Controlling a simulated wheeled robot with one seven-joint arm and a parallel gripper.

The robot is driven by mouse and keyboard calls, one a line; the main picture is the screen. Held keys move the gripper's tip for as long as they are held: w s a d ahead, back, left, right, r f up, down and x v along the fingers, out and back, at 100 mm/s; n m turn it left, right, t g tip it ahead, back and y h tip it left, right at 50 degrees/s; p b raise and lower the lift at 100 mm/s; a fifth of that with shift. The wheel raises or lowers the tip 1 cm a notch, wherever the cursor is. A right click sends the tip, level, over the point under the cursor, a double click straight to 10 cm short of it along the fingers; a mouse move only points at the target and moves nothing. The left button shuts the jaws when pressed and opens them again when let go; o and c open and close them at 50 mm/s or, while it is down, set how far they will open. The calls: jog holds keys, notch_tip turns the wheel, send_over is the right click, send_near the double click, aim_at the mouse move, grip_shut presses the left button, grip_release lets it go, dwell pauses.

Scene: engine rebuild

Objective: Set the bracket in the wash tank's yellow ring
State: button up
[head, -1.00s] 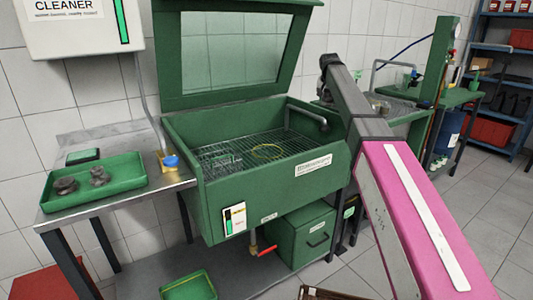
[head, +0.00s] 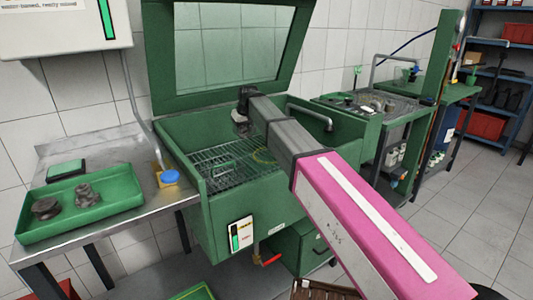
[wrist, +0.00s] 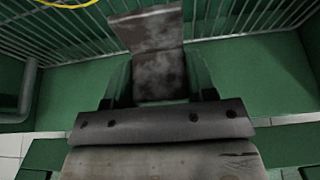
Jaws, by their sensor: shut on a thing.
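The bracket (wrist: 157,72), a bent piece of stained grey metal, is held in my gripper (wrist: 160,88), whose jaws are shut on it. In the wrist view it stands over the tank's wire grate, and I cannot tell its height. The yellow ring (wrist: 66,4) shows only as an arc at the top left of the wrist view, apart from the bracket.
A bent pipe (head: 310,113) crosses the tank's right rim. Left of the tank, a steel table holds a green tray (head: 122,187) with dark parts and a blue-topped item (head: 170,177).

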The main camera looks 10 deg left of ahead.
send_over(265, 152)
jog(key=d, duration=0.1)
jog(key=f, duration=0.4)
jog(key=s+f, duration=0.1)
jog(key=f, duration=0.2)
jog(key=shift+w+f, duration=0.1)
jog(key=shift+f, duration=1.85)
jog(key=shift+f, duration=0.15)
jog(key=o, duration=1.1)
jog(key=v, duration=1.2)
